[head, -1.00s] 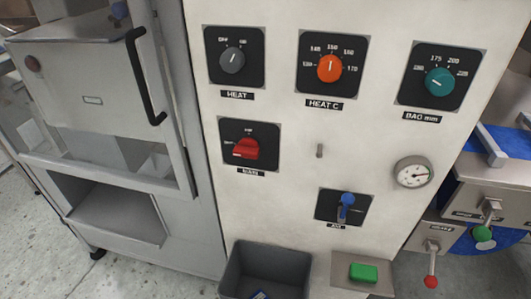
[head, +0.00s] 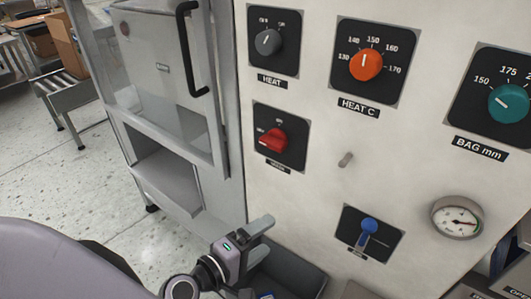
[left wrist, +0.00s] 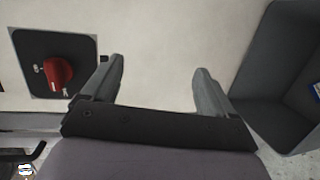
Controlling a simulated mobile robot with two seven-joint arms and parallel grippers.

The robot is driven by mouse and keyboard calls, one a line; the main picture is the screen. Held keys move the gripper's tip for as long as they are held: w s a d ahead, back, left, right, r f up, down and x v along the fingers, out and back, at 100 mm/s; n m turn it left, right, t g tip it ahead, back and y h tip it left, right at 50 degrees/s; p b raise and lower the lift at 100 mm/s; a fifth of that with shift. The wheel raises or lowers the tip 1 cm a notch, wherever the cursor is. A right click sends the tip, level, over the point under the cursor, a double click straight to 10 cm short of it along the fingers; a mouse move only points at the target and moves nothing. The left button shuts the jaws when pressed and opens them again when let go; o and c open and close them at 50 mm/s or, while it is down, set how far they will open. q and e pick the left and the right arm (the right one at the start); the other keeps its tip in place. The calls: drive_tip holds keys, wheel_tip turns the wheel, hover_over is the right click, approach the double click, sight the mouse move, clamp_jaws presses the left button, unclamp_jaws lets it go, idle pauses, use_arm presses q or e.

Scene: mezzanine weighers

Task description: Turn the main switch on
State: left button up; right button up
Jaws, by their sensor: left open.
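The main switch is a red rotary knob (head: 272,141) on a black square plate, on the pale machine panel (head: 330,190). Its handle lies nearly level and points to the left label, which is too blurred to read. My left gripper (head: 264,239) is open and empty, below the switch and apart from it, in front of the panel's lower part. In the left wrist view the red knob (left wrist: 60,74) is at the upper left, outside the two spread fingers (left wrist: 155,85). My right gripper is not in view.
Above the switch is a grey HEAT knob (head: 268,42); an orange HEAT C knob (head: 366,64) is to its right. A small peg (head: 345,160), a blue lever (head: 369,226) and a gauge (head: 457,218) are on the panel. A dark bin (left wrist: 270,75) is near the gripper.

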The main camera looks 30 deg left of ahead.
use_arm(q)
drive_tip(key=w+r+n+t+b, duration=0.25)
drive_tip(key=r+n, duration=0.25)
drive_tip(key=n, duration=0.3)
drive_tip(key=n+t+y, duration=0.2)
drive_tip(key=n+t, duration=0.3)
drive_tip(key=n, duration=0.7)
approach(269, 146)
drive_tip(key=r+x, duration=0.1)
drive_tip(key=x, duration=0.3)
drive_tip(key=p+x, duration=0.1)
drive_tip(key=x, duration=0.1)
drive_tip(key=p+x, duration=0.1)
drive_tip(key=x, duration=0.1)
drive_tip(key=shift+w+f, duration=0.15)
drive_tip(key=shift+f, duration=0.1)
drive_tip(key=shift+w+r+g, duration=0.1)
drive_tip(key=shift+w+g, duration=0.15)
drive_tip(key=shift+w, duration=0.3)
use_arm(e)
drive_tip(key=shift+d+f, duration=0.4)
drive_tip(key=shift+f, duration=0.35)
use_arm(q)
drive_tip(key=c, duration=1.1)
